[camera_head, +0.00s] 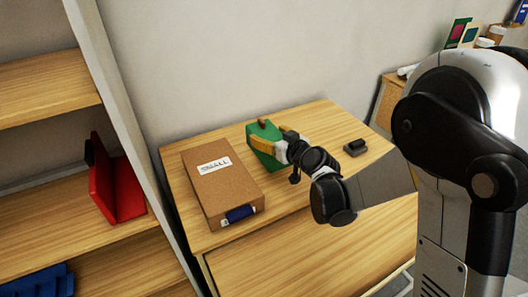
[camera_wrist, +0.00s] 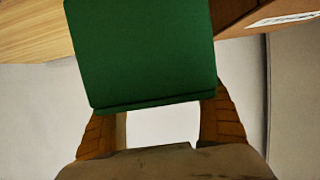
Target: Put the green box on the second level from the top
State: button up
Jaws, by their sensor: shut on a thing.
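The green box (camera_head: 258,130) is at the back of the wooden cabinet top, beside the cardboard box. My gripper (camera_head: 268,147) reaches it from the right, with its orange-yellow fingers closed around it. In the wrist view the green box (camera_wrist: 145,50) fills the upper middle, between the two fingers of my gripper (camera_wrist: 160,108). Whether the box still touches the cabinet top is hard to tell. The shelf unit stands at the left. An upper board (camera_head: 45,88) looks empty, and a lower board (camera_head: 55,222) carries a red object. The unit's top is out of frame.
The cardboard box (camera_head: 225,185) with a white label lies left of my gripper, a dark blue item at its front end. A small dark object (camera_head: 355,147) lies to the right. The shelf's upright panel (camera_head: 125,120) separates shelf and cabinet. A blue object (camera_head: 38,281) sits low left.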

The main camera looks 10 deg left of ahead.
jog(key=shift+w+a+f, duration=0.3)
jog(key=shift+a+f, duration=0.3)
jog(key=shift+a, duration=0.25)
jog(key=shift+f+b, duration=1.3)
jog(key=shift+f, duration=0.7)
jog(key=shift+f, duration=0.1)
jog(key=o, duration=1.4)
jog(key=shift+o, duration=0.2)
